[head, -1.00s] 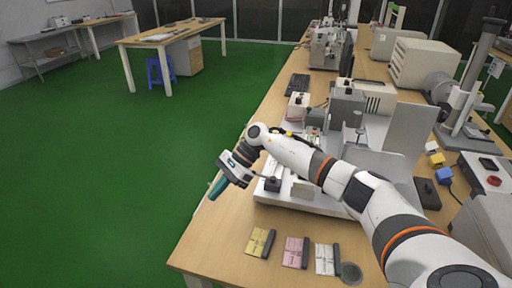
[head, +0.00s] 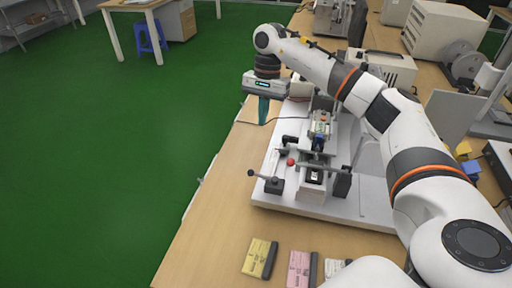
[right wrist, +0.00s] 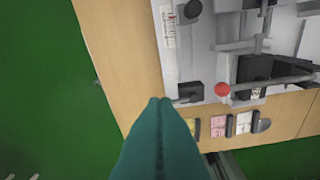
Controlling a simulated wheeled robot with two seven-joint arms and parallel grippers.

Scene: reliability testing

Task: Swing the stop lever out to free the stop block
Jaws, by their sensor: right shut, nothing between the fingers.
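The test machine (head: 335,207) stands on the bench with a white base plate. At its front left corner is a small black block (head: 274,186) with a thin lever (head: 259,176) ending in a dark knob; I take this as the stop lever. It points out to the left, past the plate's edge. The black block also shows in the right wrist view (right wrist: 190,91). Which part is the stop block I cannot tell. My right gripper (head: 263,119) is shut and empty, its teal fingers pointing down beyond the lever, apart from it. Its fingertips show in the right wrist view (right wrist: 160,101).
A red knob (head: 291,162) sits on the machine near the lever. Yellow (head: 259,258) and pink (head: 299,268) cards lie at the bench front. The wooden bench (head: 205,235) is clear left of the machine. Green floor lies beyond its left edge.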

